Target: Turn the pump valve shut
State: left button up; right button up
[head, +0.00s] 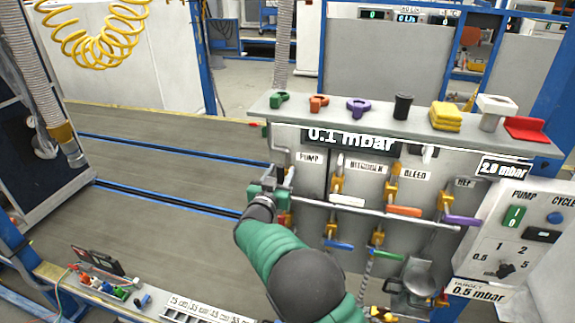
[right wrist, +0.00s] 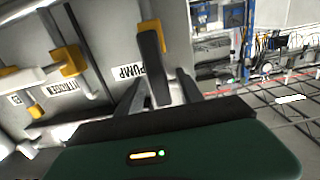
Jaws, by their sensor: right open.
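The panel's PUMP label (head: 310,158) shows in the head view, with the area below it mostly hidden by my right gripper (head: 276,182). A small red part (head: 285,219) shows just below the gripper; I cannot tell whether it is the pump valve's handle. In the right wrist view, my right gripper (right wrist: 167,72) is open, with its dark fingers beside the upside-down PUMP label (right wrist: 129,72). Contact with the valve cannot be told. My left gripper is not in view.
Other valves with orange (head: 404,211), purple (head: 461,220) and blue (head: 339,245) handles stand close to the right, along a horizontal pipe. A shelf (head: 330,116) with loose handles overhangs the panel. The conveyor bed (head: 170,170) on the left is clear.

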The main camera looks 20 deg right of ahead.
jog(key=shift+w+d+f, duration=0.1)
jog(key=shift+w+d, duration=0.05)
jog(key=shift+d, duration=0.4)
jog(key=shift+s+a, duration=0.2)
jog(key=shift+c, duration=0.2)
jog(key=shift+s+a+r, duration=0.15)
jog(key=shift+a+r, duration=0.15)
jog(key=shift+a, duration=0.1)
jog(key=shift+c, duration=1.1)
jog(key=shift+a+r, duration=0.1)
jog(key=shift+a, duration=0.25)
jog(key=shift+c, duration=1.2)
jog(key=shift+a, duration=0.15)
jog(key=shift+c, duration=1.2)
grip_shut()
jog(key=shift+s+d, duration=0.2)
jog(key=shift+d, duration=0.3)
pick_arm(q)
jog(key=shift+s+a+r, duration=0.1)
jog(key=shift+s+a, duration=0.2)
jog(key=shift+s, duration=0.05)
pick_arm(e)
jog(key=shift+w+a, duration=0.1)
jog(key=shift+a, duration=0.15)
